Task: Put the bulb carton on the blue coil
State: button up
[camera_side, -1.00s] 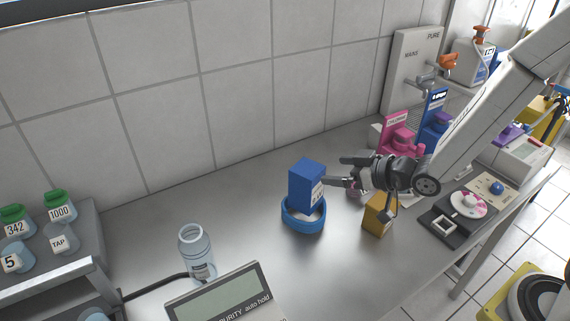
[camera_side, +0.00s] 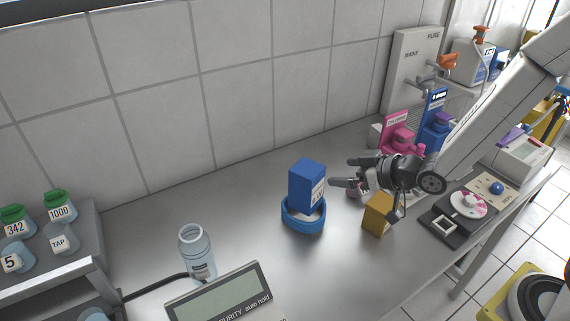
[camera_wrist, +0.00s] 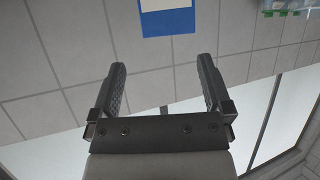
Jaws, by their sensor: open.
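A blue carton (camera_side: 306,185) with a white label on its right side, which I take as the bulb carton, stands upright on the blue coil (camera_side: 303,222). The label's print is too small to read. In the wrist view a blue face with a white panel (camera_wrist: 168,18), apparently this carton, shows at the top, beyond the fingertips. My gripper (camera_side: 355,172) is open and empty, a little to the right of the carton and apart from it. The far side of the coil is hidden by the carton.
A yellow box (camera_side: 377,214) stands just below my gripper. A clear bottle (camera_side: 197,255) and a display (camera_side: 222,298) are at the front left. Pink (camera_side: 398,137) and blue (camera_side: 434,125) stands are behind to the right.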

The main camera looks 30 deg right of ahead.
jog(key=s+d+f+m+g+h, duration=0.1)
jog(key=s+d+m+g+h, duration=0.1)
jog(key=s+d+g, duration=0.2)
jog(key=s+d+f+m+g+h, duration=0.1)
jog(key=s+d+m+g+h, duration=0.1)
jog(key=s+g, duration=0.3)
jog(key=s+d, duration=0.1)
jog(key=s, duration=0.2)
jog(key=shift+s+d+f, duration=0.25)
jog(key=shift+d, duration=0.15)
